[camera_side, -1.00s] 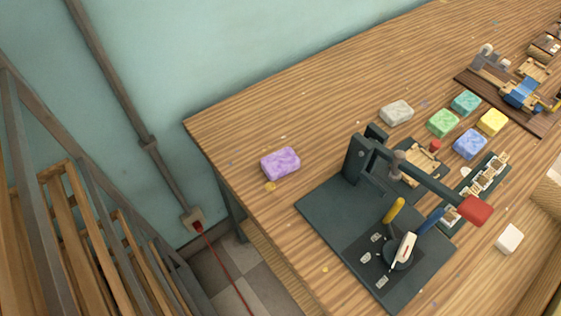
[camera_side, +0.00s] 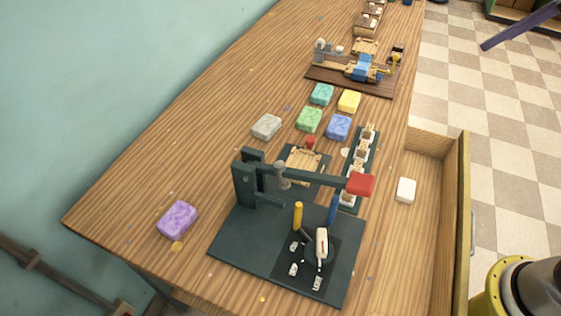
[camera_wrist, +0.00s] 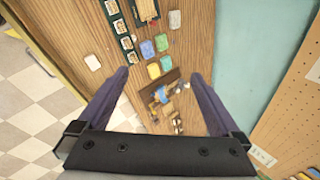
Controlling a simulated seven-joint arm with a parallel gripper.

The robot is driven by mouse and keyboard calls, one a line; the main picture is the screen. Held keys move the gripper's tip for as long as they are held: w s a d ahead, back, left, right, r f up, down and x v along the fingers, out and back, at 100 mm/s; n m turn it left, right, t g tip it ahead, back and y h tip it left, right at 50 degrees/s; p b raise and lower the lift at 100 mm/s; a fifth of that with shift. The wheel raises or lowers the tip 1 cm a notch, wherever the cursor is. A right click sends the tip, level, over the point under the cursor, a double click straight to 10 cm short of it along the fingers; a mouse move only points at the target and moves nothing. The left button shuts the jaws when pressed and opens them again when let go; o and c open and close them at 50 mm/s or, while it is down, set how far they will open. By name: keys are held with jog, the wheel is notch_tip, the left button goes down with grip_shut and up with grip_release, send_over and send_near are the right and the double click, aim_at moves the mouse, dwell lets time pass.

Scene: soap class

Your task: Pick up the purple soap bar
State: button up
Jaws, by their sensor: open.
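The purple soap bar (camera_side: 177,219) lies flat on the wooden bench (camera_side: 130,215) near its left end in the side view. It is apart from the other soaps, left of the dark press stand. It does not show in the wrist view. My gripper (camera_wrist: 155,75) is open in the wrist view, its two dark purple fingers wide apart with nothing held. It hangs above the bench, pointing toward the teal and yellow soaps and the wooden tool board, away from the purple bar.
A dark press (camera_side: 255,235) with a red-tipped lever stands right of the purple bar. Grey (camera_side: 266,127), green (camera_side: 309,120), teal (camera_side: 321,94), yellow (camera_side: 349,101) and blue (camera_side: 338,127) soaps lie behind it. A white soap (camera_side: 405,190) lies in the open drawer. Bench around the purple bar is mostly clear.

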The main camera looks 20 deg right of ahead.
jog(key=w+a+m+g+y, duration=0.2)
jog(key=w+a+m, duration=0.1)
jog(key=w+a, duration=0.95)
jog(key=g, duration=0.5)
send_over(176, 217)
jog(key=d, duration=0.3)
jog(key=f, duration=3.5)
jog(key=shift+w, duration=0.4)
jog(key=shift+x, duration=3.05)
jog(key=shift+s+d, duration=0.1)
jog(key=shift+s, duration=0.1)
